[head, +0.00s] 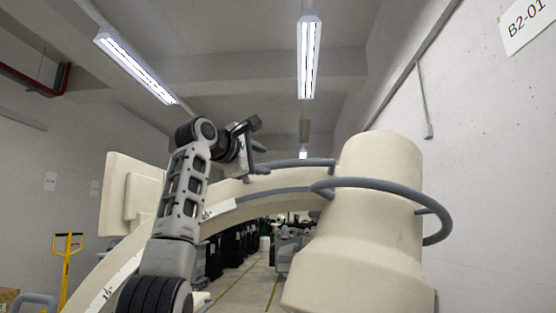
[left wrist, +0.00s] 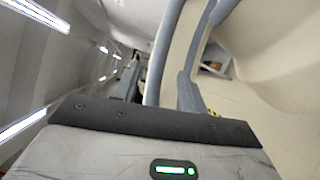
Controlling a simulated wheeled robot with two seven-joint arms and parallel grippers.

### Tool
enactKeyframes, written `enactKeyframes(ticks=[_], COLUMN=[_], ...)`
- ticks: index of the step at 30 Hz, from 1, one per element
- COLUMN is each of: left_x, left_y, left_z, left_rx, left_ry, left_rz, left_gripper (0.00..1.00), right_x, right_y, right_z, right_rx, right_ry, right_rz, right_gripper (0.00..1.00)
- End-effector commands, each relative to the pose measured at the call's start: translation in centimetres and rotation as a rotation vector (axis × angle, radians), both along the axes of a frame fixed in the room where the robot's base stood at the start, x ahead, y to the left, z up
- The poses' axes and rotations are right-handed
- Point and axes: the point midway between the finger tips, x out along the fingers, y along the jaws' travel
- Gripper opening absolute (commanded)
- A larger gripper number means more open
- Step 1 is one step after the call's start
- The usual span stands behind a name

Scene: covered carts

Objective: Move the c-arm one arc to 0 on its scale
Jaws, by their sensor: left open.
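The c-arm's cream arc (head: 255,184) curves from the lower left up to a large cream housing (head: 375,225) on the right. White scale labels with dark marks lie along the arc, one (head: 218,210) beside my forearm; their figures are too small to read. A grey rail (head: 295,163) runs along the arc's top. My left gripper (head: 258,147) is open, close to the rail's left end; I cannot tell whether they touch. In the left wrist view, a grey rail (left wrist: 165,50) runs away beyond my gripper's dark edge, beside cream surfaces. My right gripper is not in view.
A grey hoop (head: 440,225) circles the housing. A square cream panel (head: 130,195) stands at the arc's left. A yellow trolley (head: 67,260) is by the left wall. Below the arc, a floor aisle (head: 255,285) runs back past dark covered carts (head: 235,245).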

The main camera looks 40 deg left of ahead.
Motion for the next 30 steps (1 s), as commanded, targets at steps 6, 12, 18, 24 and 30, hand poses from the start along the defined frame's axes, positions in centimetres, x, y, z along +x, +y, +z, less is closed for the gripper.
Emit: enactKeyframes(ticks=[6,12,18,24,30], left_x=[3.6,6.0,7.3,7.7,7.7], left_y=[0.6,1.1,1.4,1.4,1.4], left_z=[0.2,0.1,-0.2,-0.3,-0.3], left_rx=[-0.002,-0.001,0.001,0.000,0.001], left_ry=[0.004,0.001,0.002,0.000,0.000], left_rz=[-0.001,-0.001,0.000,0.000,0.000], left_gripper=[0.42,0.42,0.42,0.42,0.42], right_x=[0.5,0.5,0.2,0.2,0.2], right_y=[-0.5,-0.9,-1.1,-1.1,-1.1], right_z=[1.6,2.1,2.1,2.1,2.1], right_rx=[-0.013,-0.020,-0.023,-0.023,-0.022], right_ry=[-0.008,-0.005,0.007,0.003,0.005], right_rz=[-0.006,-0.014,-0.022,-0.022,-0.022], right_gripper=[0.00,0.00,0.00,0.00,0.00])
